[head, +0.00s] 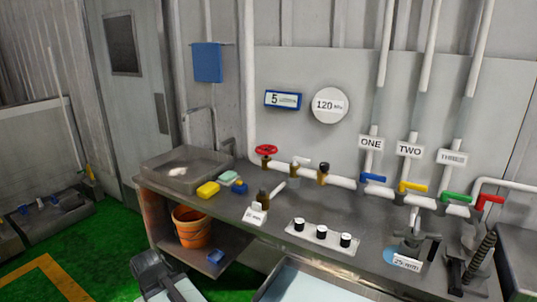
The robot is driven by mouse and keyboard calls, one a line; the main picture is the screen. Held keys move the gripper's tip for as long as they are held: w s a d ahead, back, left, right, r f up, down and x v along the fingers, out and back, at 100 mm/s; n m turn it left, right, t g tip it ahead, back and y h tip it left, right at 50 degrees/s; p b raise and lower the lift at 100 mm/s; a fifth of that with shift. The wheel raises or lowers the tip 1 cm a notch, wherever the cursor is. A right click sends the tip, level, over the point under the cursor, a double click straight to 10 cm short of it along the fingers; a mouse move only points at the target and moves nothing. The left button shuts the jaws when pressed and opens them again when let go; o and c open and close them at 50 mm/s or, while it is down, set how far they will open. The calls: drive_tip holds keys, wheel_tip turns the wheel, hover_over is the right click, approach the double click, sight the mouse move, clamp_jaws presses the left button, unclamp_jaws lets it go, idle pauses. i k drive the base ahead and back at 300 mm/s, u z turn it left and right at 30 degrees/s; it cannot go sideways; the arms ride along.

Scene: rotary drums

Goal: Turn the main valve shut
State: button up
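A red handwheel valve (266,151) sits on the white pipe at the left end of the pipe run, above the back of the bench. No label reading "main" is legible, and I cannot tell how far the wheel is turned. Two smaller brass fittings (323,173) stand on the pipe to its right. A dark jointed part at the bottom left seems to be my gripper (151,270). It is low in front of the bench, well apart from the red wheel. Its fingertips cannot be made out, nor whether it holds anything.
Lever valves in blue (373,178), yellow (413,187), green (457,198) and red (489,201) run rightward. A yellow sponge (208,190), a three-knob panel (321,233) and a clamp-like tool (412,246) occupy the bench (345,207). An orange bucket (191,228) stands below.

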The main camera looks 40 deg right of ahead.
sight(266, 152)
drive_tip(key=z, duration=0.15)
drive_tip(key=i, duration=0.95)
drive_tip(key=u, duration=0.1)
